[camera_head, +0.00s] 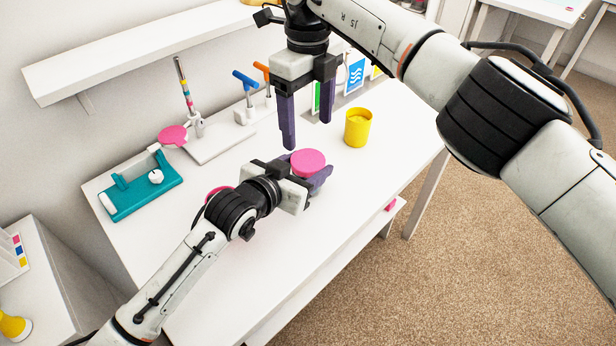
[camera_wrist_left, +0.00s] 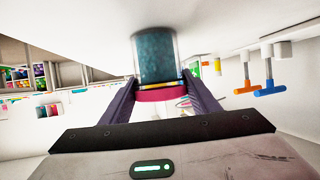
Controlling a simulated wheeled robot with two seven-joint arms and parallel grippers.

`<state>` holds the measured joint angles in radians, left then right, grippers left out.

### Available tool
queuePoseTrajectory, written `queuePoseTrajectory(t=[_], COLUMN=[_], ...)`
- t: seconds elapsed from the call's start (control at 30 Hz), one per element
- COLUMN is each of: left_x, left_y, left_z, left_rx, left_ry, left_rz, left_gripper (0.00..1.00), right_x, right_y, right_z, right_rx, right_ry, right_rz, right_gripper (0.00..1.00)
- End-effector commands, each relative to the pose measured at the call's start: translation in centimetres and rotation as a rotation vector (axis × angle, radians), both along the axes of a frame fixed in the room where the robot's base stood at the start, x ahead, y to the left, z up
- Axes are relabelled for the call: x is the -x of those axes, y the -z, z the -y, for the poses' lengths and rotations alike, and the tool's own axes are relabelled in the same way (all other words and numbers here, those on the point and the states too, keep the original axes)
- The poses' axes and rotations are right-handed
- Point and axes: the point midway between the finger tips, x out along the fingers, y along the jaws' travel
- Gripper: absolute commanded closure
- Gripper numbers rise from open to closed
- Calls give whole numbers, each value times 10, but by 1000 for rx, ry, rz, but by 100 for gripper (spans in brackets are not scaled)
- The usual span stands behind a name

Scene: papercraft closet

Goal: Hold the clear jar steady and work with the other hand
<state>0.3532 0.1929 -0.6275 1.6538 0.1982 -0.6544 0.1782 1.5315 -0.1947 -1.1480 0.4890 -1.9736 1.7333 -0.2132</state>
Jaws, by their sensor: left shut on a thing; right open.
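The clear jar (camera_wrist_left: 155,55) shows in the left wrist view, upside down in that picture, with dark blue-teal contents. Its pink lid (camera_head: 307,162) faces up in the head view; the lid also shows between my left fingers (camera_wrist_left: 163,95). My left gripper (camera_head: 314,178) is shut around the jar near its lid, at the table. The gripper hides most of the jar in the head view. My right gripper (camera_head: 307,133) is open and empty, pointing down above and slightly behind the lid, fingers wide apart.
A yellow cup (camera_head: 357,128) stands to the right on the white table (camera_head: 345,195). Behind are a teal fixture (camera_head: 140,186), a pink disc (camera_head: 172,135), a blue-handled tool (camera_head: 246,84), an orange-handled tool (camera_head: 262,72) and upright cards (camera_head: 355,75). A pink thing (camera_head: 214,192) is partly hidden by my left arm.

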Motion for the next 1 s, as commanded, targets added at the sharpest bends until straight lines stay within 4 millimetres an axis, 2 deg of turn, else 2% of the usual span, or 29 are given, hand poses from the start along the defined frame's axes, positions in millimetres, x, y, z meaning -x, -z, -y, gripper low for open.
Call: queuePoseTrajectory(t=[0.1,0.23,0.67,0.77,1.0], left_x=[0,0,0,0,0], left_y=[1,1,1,1,1], left_z=[0,0,0,0,0], left_rx=[-1,-1,-1,-1,-1], left_ry=[0,-1,-1,-1,-1], left_rz=[-1,-1,-1,-1,-1], left_gripper=[100,100,100,100,100], right_x=[-1,0,0,0,1], right_y=[-1,-1,1,9,45], right_z=[0,0,0,0,0], right_rx=[1,0,-1,-1,-2], right_ry=[-169,-286,-324,-323,-323], right_rz=[2,1,0,-3,-5], right_gripper=[28,28,28,28,28])
